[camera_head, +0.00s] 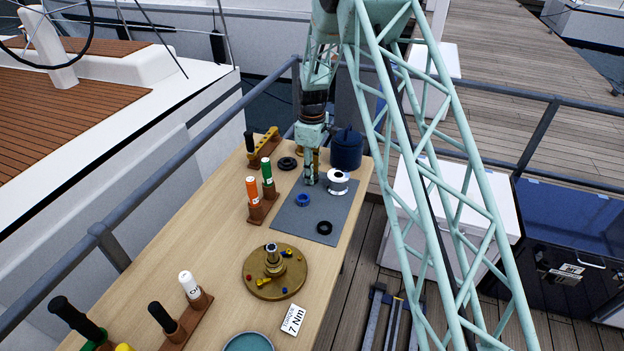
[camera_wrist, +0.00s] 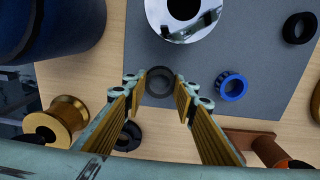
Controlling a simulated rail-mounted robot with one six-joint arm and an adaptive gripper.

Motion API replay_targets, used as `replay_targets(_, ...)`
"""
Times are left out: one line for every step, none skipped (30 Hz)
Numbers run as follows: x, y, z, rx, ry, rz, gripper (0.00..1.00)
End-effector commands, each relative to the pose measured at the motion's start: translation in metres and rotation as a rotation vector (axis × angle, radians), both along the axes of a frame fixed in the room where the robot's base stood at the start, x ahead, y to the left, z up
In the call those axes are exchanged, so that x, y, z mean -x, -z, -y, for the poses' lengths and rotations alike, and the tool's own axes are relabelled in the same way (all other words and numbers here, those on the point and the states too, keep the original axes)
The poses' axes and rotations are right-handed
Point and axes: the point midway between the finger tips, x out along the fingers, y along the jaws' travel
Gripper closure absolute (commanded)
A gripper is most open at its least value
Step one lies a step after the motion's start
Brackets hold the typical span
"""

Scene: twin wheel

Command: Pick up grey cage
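The grey cage (camera_wrist: 160,98), a dark grey ring, lies on the grey mat (camera_wrist: 135,30) in the wrist view. My gripper (camera_wrist: 161,88) is open, with one finger on each side of the ring in that view and gaps on both sides. I cannot tell how far the fingertips are above the mat. In the head view my gripper (camera_head: 312,180) points down at the far left part of the mat and hides the grey cage.
A blue ring (camera_wrist: 231,87) and a silver cylinder (camera_wrist: 184,22) are close by on the mat, with a black ring (camera_wrist: 300,27) farther off. Another black ring (camera_wrist: 127,136) lies on the wood. A dark blue canister (camera_head: 346,150) stands beside my gripper. A brass plate (camera_head: 262,285) is nearer.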

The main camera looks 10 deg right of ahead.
Motion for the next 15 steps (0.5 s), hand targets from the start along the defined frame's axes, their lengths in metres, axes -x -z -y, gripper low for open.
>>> replay_targets(0.0000,0.0000,0.0000,0.000,0.000,0.000,0.83)
replay_targets(0.0000,0.0000,0.0000,0.000,0.000,0.000,0.86)
replay_targets(-0.0001,-0.0002,0.0000,0.000,0.000,0.000,0.86)
replay_targets(-0.0001,-0.0002,0.0000,0.000,0.000,0.000,0.86)
replay_targets(-0.0001,-0.0002,0.0000,0.000,0.000,0.000,0.86)
replay_targets(-0.0001,-0.0002,0.0000,0.000,0.000,0.000,0.86)
replay_targets(-0.0001,-0.0002,0.0000,0.000,0.000,0.000,0.86)
replay_targets(-0.0001,-0.0002,0.0000,0.000,0.000,0.000,0.86)
replay_targets(-0.0001,-0.0003,0.0000,0.000,0.000,0.000,0.86)
replay_targets(-0.0001,-0.0004,0.0000,0.000,0.000,0.000,0.86)
replay_targets(-0.0002,-0.0006,0.0000,0.000,0.000,0.000,0.86)
replay_targets(-0.0002,-0.0011,0.0000,0.000,0.000,0.000,0.86)
replay_targets(-0.0002,-0.0016,0.0000,0.000,0.000,0.000,0.86)
replay_targets(-0.0002,-0.0023,0.0000,0.000,0.000,0.000,0.86)
replay_targets(-0.0003,-0.0035,-0.0001,0.001,0.000,0.001,0.86)
